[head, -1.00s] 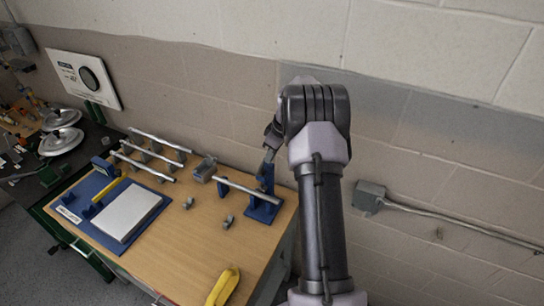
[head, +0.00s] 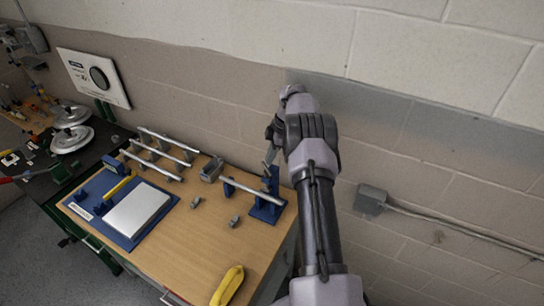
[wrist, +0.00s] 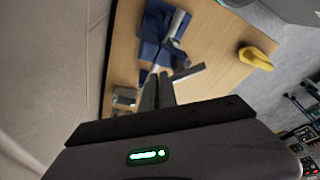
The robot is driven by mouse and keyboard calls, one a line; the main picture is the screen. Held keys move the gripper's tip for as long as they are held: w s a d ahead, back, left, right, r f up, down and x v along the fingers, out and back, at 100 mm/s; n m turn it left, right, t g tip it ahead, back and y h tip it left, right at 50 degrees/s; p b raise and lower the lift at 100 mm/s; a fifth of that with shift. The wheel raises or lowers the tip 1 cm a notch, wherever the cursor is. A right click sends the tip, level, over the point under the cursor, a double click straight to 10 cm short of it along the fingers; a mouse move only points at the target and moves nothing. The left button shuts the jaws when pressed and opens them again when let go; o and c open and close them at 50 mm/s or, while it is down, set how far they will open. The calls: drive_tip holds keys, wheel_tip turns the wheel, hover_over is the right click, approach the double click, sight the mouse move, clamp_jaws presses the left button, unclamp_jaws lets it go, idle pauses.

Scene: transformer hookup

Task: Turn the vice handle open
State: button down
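The blue vice (head: 268,205) stands at the right end of the wooden bench, with a long grey bar (head: 240,187) running left from it. In the wrist view the vice (wrist: 155,40) is at the top centre, partly behind grey parts. A thin grey vice handle (wrist: 189,73) sticks out to the right of my fingertips. My gripper (wrist: 157,78) has its two dark fingers close together, with the handle at their tips, and looks shut on it. In the head view my gripper (head: 270,160) is just above the vice, and its tips are small there.
A banana-like yellow thing (head: 227,286) lies at the bench's front edge. Small grey parts (head: 235,221) lie left of the vice. The block wall is close behind the bench.

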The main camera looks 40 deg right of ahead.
drive_tip(key=shift+w+a+f, duration=0.1)
drive_tip(key=shift+w+a, duration=0.25)
drive_tip(key=shift+a, duration=0.05)
drive_tip(key=shift+w, duration=0.25)
drive_tip(key=shift+s, duration=0.15)
idle(0.4)
